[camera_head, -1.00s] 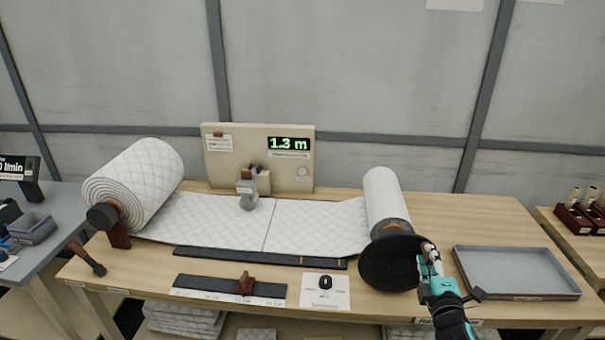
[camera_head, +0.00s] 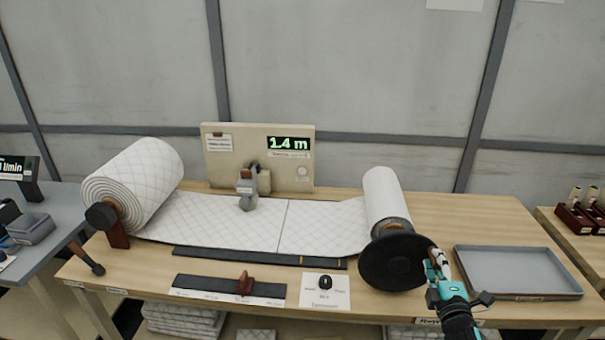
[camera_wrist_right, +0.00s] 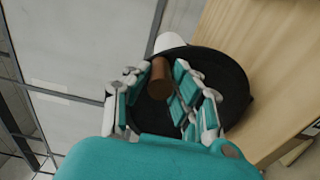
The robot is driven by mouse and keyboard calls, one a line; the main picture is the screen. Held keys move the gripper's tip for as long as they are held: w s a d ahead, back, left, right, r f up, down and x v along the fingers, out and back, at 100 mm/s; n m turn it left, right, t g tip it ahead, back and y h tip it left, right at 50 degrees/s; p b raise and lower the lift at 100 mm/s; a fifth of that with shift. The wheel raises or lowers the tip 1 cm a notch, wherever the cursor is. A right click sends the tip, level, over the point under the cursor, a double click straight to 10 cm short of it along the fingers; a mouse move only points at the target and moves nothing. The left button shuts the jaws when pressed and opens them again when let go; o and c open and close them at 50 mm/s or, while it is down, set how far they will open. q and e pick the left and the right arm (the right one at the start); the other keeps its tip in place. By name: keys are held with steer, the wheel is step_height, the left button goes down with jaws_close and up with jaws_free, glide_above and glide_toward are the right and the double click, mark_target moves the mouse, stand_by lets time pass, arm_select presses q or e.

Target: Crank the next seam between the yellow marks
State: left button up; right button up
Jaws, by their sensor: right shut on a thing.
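White quilted wadding runs from the big roll (camera_head: 133,190) on the left to the narrower roll (camera_head: 382,195) on the right. A cross seam (camera_head: 283,227) shows as a dark line on the flat web. It lies a little left of the yellow mark (camera_head: 301,260) on the dark strip (camera_head: 220,255) along the web's front edge. A black crank disc (camera_head: 396,262) is at the right roll's near end. My right gripper (camera_head: 436,266) is at the disc's right edge, shut on the brown crank handle (camera_wrist_right: 160,80). My left gripper is not in view.
The display on the back panel (camera_head: 225,155) reads 1.4 m. A grey measuring head (camera_head: 247,190) stands over the web. A ruler with a brown slider (camera_head: 244,283) and a card with a black knob (camera_head: 325,283) lie in front. An empty grey tray (camera_head: 515,270) is at right.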

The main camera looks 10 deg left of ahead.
steer(key=shift+f, duration=0.2)
steer(key=shift+d+f+b, duration=0.55)
steer(key=shift+f, duration=0.15)
steer(key=shift+d+f+b, duration=0.4)
steer(key=shift+f+b, duration=0.25)
steer(key=shift+f, duration=0.1)
steer(key=shift+f, duration=0.1)
